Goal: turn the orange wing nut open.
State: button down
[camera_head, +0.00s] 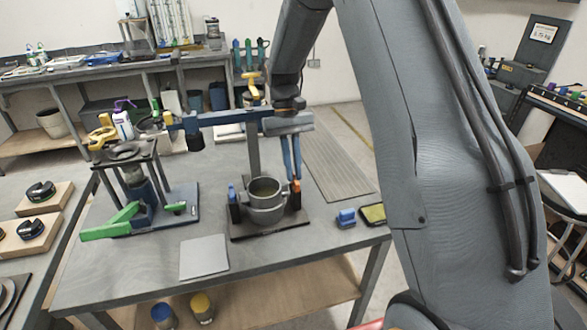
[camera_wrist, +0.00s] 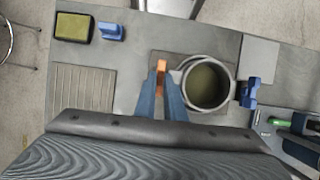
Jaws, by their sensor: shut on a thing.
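The orange wing nut (camera_head: 295,190) stands upright at the right side of a round grey cup on the table. The grey cup (camera_head: 264,212) holds a dull olive content and sits just beside the fingers. The nut's lower part is hard to make out.
A blue clamp part (camera_head: 233,194) stands at the cup's left side. A stand with a green lever (camera_head: 112,223) is on the left. A grey square plate (camera_head: 204,257) lies in front. A blue block (camera_head: 346,217) and a yellow-green sponge (camera_head: 372,214) lie at right.

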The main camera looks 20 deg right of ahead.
jog(key=c, duration=1.8)
grip_release()
jog(key=shift+c, duration=0.2)
jog(key=b+v, duration=0.2)
jog(key=v, duration=0.6)
jog(key=shift+b, duration=0.35)
